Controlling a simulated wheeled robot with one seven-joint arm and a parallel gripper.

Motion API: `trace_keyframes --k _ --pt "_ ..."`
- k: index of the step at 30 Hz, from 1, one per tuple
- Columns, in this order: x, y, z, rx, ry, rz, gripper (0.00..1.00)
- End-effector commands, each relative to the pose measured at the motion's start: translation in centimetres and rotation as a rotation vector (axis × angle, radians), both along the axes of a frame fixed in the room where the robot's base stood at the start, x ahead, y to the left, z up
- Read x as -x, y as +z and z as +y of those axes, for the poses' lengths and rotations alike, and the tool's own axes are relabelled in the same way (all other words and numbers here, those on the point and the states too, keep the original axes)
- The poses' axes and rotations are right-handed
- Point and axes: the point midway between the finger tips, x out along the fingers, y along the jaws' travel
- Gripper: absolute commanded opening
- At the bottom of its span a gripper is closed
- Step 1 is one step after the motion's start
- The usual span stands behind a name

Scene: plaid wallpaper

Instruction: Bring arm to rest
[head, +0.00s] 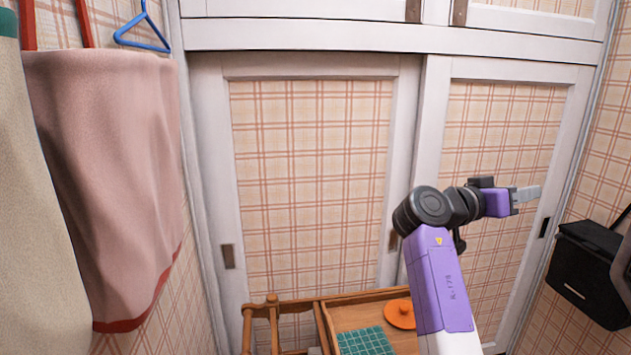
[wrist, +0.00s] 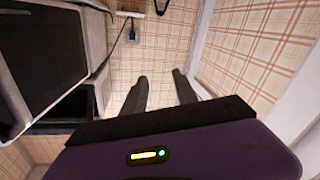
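My arm is purple and dark grey, and it rises from the lower right of the head view. It bends at the elbow and its end points right. My gripper (head: 526,195) is in the air in front of the right sliding door (head: 500,140). In the wrist view my gripper (wrist: 160,78) has two dark fingers standing apart. Nothing shows between them except the plaid wall behind.
A wooden stand (head: 340,299) below holds an orange round thing (head: 400,314) and a green checked mat (head: 366,341). A pink apron (head: 115,170) hangs at left, near a blue hanger (head: 140,42). A black box (head: 590,275) is on the right wall.

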Motion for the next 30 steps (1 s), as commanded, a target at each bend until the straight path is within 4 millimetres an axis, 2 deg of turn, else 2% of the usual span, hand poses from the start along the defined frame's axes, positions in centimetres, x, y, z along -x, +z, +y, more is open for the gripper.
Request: trace_keyframes --k 1,7,14,23,30 --pt "-0.6 -1.6 0.4 0.004 0.063 0.022 0.35" --pt "-2.5 -7.1 3.1 0.022 0.308 0.08 0.35" --pt "-2.2 -12.8 6.8 0.04 0.547 0.111 0.35" --pt "1.2 -18.7 12.1 0.053 0.807 0.106 0.35" --pt "5.9 -22.0 16.0 0.05 0.976 0.075 0.35"
